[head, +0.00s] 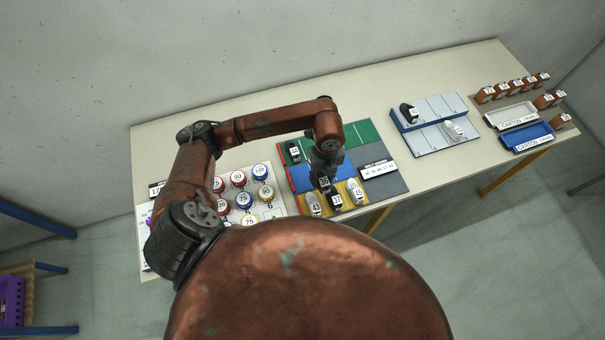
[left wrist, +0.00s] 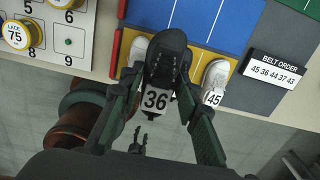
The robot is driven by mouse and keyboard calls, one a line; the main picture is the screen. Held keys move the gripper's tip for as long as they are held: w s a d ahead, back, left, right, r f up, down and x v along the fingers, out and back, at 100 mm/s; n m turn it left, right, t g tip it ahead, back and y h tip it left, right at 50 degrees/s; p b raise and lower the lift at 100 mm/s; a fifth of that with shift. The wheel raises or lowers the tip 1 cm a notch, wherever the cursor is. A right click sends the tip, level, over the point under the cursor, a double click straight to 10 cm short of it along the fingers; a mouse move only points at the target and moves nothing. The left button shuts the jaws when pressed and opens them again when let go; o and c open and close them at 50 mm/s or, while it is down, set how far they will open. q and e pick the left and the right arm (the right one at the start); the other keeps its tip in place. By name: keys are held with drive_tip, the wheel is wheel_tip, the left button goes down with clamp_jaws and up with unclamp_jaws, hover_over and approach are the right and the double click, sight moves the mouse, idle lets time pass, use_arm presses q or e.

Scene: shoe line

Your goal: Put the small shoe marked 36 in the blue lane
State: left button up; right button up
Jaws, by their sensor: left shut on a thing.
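The small dark shoe marked 36 (left wrist: 168,55) is between the fingers of my left gripper (left wrist: 162,82), which is shut on it. In the head view my left gripper (head: 325,168) is over the lane board, with shoe 36 (head: 324,182) below it. The blue lane (head: 304,177) runs across the board's middle, partly hidden by my arm. It also shows in the left wrist view (left wrist: 212,20), beyond the shoe. The shoe appears above the yellow lane's edge of the blue; I cannot tell its height. My right gripper does not show.
A black shoe 44 (head: 293,152) is in the green lane (head: 362,133). A belt order sign (head: 376,169) stands right of the lanes.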

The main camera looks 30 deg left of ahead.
use_arm(q)
drive_tip(key=a, duration=0.1)
drive_tip(key=a+f, duration=0.1)
drive_tip(key=a, duration=0.1)
drive_tip(key=w+a, duration=0.1)
drive_tip(key=shift+a+f+p, duration=0.2)
drive_tip(key=shift+f+p, duration=0.15)
drive_tip(key=shift+f, duration=0.05)
drive_tip(key=a+f, duration=0.1)
drive_tip(key=w+a+f, duration=0.1)
drive_tip(key=f, duration=0.1)
drive_tip(key=a+f, duration=0.2)
drive_tip(key=shift+w+f+p, duration=0.2)
drive_tip(key=shift+f+p, duration=0.05)
drive_tip(key=shift+p, duration=0.1)
drive_tip(key=f, duration=0.2)
drive_tip(key=f+p, duration=0.1)
drive_tip(key=shift+w+a+f, duration=0.1)
drive_tip(key=shift+a+f, duration=0.15)
drive_tip(key=shift+f, duration=0.05)
drive_tip(key=shift+f, duration=0.1)
drive_tip(key=o, duration=1.2)
drive_tip(key=shift+c, duration=0.2)
